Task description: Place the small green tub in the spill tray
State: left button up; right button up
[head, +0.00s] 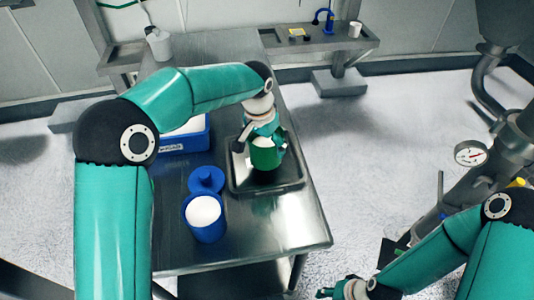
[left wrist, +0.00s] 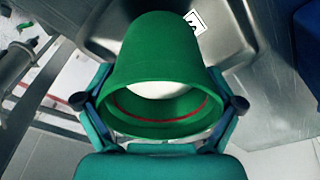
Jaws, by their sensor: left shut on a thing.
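The small green tub (head: 266,158) has white contents and a red line inside its rim. My left gripper (head: 264,140) is shut on it. In the left wrist view the fingers flank the green tub (left wrist: 165,50) near its open mouth. The spill tray (head: 291,172) is a dark, shallow tray on the steel table. The tub is upright over the tray's area; I cannot tell whether its base touches the tray floor. My right gripper (head: 340,291) is low at the bottom edge, away from the table, its jaws unclear.
An open blue tub (head: 205,222) of white powder and a blue lid (head: 206,180) are left of the tray. A blue bin (head: 188,141) sits behind them, partly hidden by my left arm. The steel table (head: 285,230) is clear in front of the tray.

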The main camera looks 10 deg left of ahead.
pick_arm(q)
jog(key=shift+f, duration=2.1)
jog(key=shift+f, duration=0.1)
jog(key=o, duration=1.2)
jog(key=shift+c, duration=0.2)
notch_tip(320, 180, up, 12)
jog(key=s, duration=0.1)
jog(key=shift+s+a+b, duration=0.3)
jog(key=shift+s+a, duration=0.05)
jog(key=shift+s, duration=0.05)
jog(key=shift+a, duration=0.1)
